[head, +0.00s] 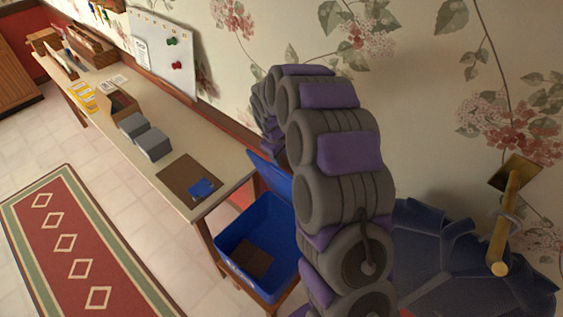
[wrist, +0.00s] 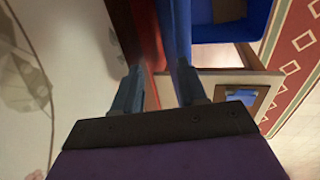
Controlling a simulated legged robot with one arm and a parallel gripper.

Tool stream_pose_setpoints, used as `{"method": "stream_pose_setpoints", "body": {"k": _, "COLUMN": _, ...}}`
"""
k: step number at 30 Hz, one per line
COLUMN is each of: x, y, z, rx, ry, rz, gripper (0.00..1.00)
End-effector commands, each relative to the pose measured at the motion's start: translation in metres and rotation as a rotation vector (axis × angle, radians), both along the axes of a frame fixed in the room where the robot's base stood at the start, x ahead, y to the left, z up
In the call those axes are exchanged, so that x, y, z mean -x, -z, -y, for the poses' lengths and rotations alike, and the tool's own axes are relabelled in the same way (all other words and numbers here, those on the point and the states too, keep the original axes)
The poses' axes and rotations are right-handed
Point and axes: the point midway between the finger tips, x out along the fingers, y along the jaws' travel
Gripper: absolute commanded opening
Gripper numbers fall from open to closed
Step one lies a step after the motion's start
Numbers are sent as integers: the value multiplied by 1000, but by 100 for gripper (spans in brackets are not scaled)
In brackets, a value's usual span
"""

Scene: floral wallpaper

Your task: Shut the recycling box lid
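The blue recycling box (head: 257,262) stands open beside the end of the long table in the head view, with a flat brown item (head: 250,258) inside. Its blue lid (head: 270,176) is raised at the wall side, partly hidden by my arm. In the wrist view the box (wrist: 235,32) is at the top right, and the lid (wrist: 177,35) shows nearly edge-on. My gripper (wrist: 158,80) is open, its fingers apart. The right fingertip overlaps the lid's lower end in the picture; I cannot tell if they touch. The gripper is hidden in the head view.
The long table (head: 172,158) runs along the wall with grey boxes (head: 143,137) and a brown board (head: 188,180) on it. A wall peg (head: 507,215) with dark blue cloth (head: 450,262) hangs at the right. A red rug (head: 85,245) lies on open floor at the left.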

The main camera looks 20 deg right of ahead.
Motion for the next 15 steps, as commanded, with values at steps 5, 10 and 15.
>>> {"method": "stream_pose_setpoints", "body": {"k": 5, "x": 23, "y": -5, "z": -5, "rx": 19, "ry": 3, "rz": -40, "gripper": 38}}
{"method": "stream_pose_setpoints", "body": {"k": 10, "x": 21, "y": -20, "z": -20, "rx": 28, "ry": 2, "rz": -25, "gripper": 38}}
{"method": "stream_pose_setpoints", "body": {"k": 15, "x": 22, "y": -34, "z": -30, "rx": 29, "ry": 0, "rz": -16, "gripper": 38}}
